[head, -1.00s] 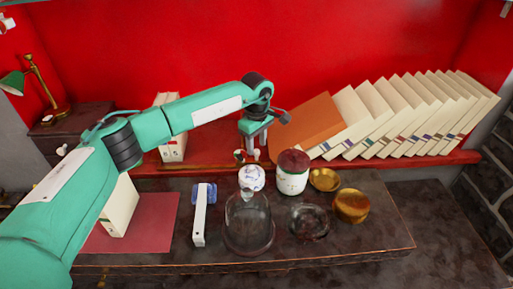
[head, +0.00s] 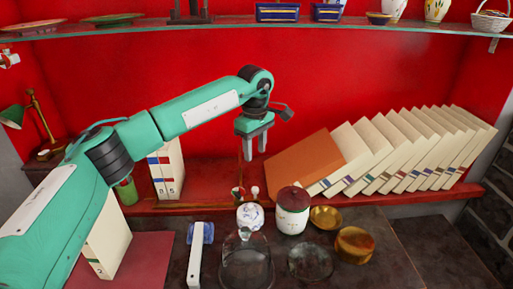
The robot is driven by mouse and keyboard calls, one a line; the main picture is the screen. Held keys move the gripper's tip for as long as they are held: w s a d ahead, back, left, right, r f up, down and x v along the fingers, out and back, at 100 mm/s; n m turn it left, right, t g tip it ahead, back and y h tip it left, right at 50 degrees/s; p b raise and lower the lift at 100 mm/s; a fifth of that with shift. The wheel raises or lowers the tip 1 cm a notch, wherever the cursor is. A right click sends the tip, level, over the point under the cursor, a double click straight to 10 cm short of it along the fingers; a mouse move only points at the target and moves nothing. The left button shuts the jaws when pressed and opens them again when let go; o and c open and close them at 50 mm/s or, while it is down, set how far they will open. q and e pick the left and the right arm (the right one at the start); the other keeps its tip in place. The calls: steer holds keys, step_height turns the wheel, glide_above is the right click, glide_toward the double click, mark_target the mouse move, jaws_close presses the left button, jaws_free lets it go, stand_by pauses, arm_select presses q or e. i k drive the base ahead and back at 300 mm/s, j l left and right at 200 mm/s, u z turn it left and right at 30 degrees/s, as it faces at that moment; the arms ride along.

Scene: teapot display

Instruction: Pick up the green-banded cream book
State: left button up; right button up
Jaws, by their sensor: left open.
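A cream book (head: 108,240) stands on a dark red mat at the left, partly behind my left arm, with a small greenish mark low on its spine. A row of cream books (head: 405,150) leans on the red ledge at the right; their spines carry small coloured bands, and one near the row's left part (head: 376,184) looks greenish. I cannot tell for sure which is the green-banded book. My left gripper (head: 255,152) is open and empty, pointing down above the ledge, left of the orange book and apart from all books. My right gripper is out of view.
An orange book (head: 305,165) leans at the row's left end. Cream books with red and blue bands (head: 168,172) stand at the left. A white jar (head: 292,212), glass dome (head: 246,262) and brass pots (head: 355,244) crowd the front. A glass shelf (head: 200,31) crosses above.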

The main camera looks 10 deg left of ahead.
mark_target(105, 248)
steer(key=k+l, duration=0.15)
steer(key=k, duration=0.35)
steer(key=k+l, duration=0.1)
steer(key=k, duration=0.4)
steer(key=k+l, duration=0.15)
steer(key=k, duration=0.35)
